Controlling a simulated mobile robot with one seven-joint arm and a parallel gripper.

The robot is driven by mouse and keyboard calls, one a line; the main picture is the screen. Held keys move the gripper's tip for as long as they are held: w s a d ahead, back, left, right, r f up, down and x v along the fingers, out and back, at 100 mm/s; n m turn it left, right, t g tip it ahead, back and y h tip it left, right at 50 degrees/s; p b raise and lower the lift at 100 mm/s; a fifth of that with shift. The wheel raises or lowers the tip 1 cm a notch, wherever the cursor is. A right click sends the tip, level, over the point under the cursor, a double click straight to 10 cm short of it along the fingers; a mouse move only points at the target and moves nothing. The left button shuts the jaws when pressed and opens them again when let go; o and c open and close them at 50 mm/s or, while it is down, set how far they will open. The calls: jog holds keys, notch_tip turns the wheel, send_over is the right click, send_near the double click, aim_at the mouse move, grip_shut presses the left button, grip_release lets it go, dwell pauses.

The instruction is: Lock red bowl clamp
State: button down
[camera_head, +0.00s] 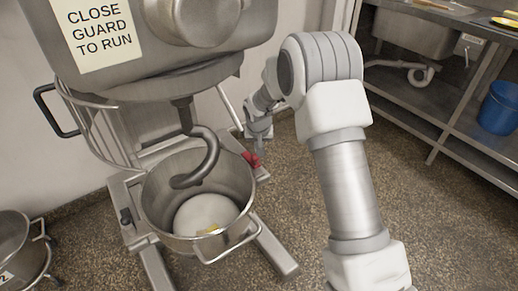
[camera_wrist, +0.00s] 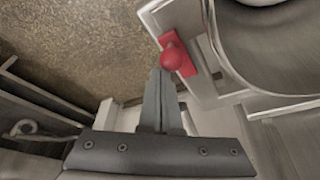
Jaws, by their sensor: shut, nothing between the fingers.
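The red bowl clamp (camera_head: 251,159) is on the right side of the mixer's bowl cradle, beside the steel bowl (camera_head: 158,200). In the wrist view the clamp (camera_wrist: 174,55) shows a round red knob on a red lever, on the cradle's metal frame. My gripper (camera_wrist: 160,72) is shut and empty, its fingertips pointing at the clamp and close to the knob. I cannot tell whether they touch it. In the head view my gripper (camera_head: 258,148) is small and just above the clamp. The bowl holds pale dough (camera_head: 203,213) under the hook (camera_head: 205,150).
The mixer head (camera_head: 200,65) with its "CLOSE GUARD TO RUN" sign overhangs the bowl. The wire guard (camera_head: 95,125) is at its left. Another bowl (camera_head: 18,245) stands at lower left. A steel bench (camera_head: 440,110) with a blue bucket (camera_head: 500,108) is at right. Floor is clear between.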

jog(key=v, duration=0.1)
jog(key=p+v, duration=0.1)
jog(key=v, duration=0.1)
jog(key=shift+s+r, duration=0.15)
jog(key=shift+s, duration=0.25)
jog(key=s+p, duration=0.2)
jog(key=s, duration=0.9)
jog(key=shift+a, duration=0.2)
jog(key=shift+s, duration=0.1)
jog(key=s+d+r, duration=0.4)
jog(key=r, duration=0.5)
jog(key=s+d+r, duration=0.3)
jog(key=d+r, duration=0.1)
jog(key=r, duration=0.5)
jog(key=s+d+r+t, duration=0.1)
jog(key=s+d+r, duration=0.25)
jog(key=s, duration=0.55)
jog(key=s+d+r+t, duration=0.1)
jog(key=s+d+r, duration=0.1)
jog(key=s+r, duration=0.5)
notch_tip(320, 180, up, 19)
jog(key=s+p, duration=0.1)
jog(key=p, duration=2)
jog(key=shift+s+a, duration=0.2)
jog(key=shift+s, duration=0.05)
jog(key=shift+r, duration=0.1)
